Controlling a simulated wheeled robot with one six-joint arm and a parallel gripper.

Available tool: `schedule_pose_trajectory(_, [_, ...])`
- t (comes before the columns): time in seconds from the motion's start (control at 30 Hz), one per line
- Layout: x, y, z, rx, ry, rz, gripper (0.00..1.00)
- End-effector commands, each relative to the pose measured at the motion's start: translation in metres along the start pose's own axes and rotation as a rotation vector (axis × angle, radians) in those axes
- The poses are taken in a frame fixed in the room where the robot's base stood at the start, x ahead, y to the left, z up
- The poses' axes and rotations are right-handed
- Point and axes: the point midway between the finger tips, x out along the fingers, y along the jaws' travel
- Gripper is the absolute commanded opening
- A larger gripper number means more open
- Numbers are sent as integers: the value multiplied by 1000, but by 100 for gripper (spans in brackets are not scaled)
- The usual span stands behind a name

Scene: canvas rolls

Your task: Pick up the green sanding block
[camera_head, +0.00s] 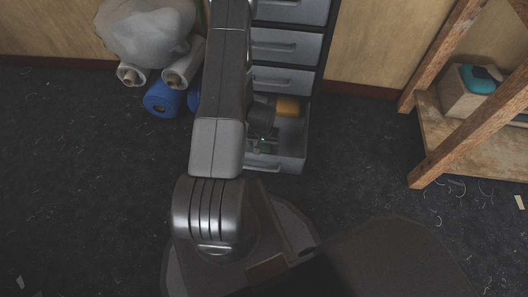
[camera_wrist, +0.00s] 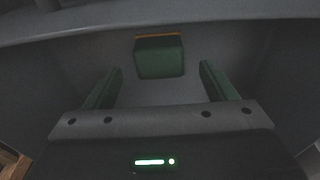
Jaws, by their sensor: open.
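The green sanding block (camera_wrist: 160,60) is a dark green box shape with a thin orange-brown strip along its top edge in the wrist view. It sits inside the open grey drawer (camera_head: 292,163), ahead of my gripper (camera_wrist: 161,72). The two green fingers are spread apart, one to each side of the block in the picture, with gaps between. Nothing is held. I cannot tell how far ahead of the fingertips the block is. In the head view my arm hides much of the drawer, and I cannot pick out the block for certain.
A yellow-orange thing (camera_head: 288,106) shows at the drawer's back. Closed drawers (camera_head: 285,46) rise above. A wooden bench (camera_head: 465,140) with a box (camera_head: 465,95) stands right. The dark floor between has thin scraps.

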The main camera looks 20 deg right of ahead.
Motion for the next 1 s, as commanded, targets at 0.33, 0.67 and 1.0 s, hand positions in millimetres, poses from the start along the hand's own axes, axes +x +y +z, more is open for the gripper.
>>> schedule_pose_trajectory(0.33, [42,1,1,1,0,0,78])
schedule_pose_trajectory(0.67, [41,0,1,0,0,0,51])
schedule_pose_trajectory(1.0, [40,0,1,0,0,0,29])
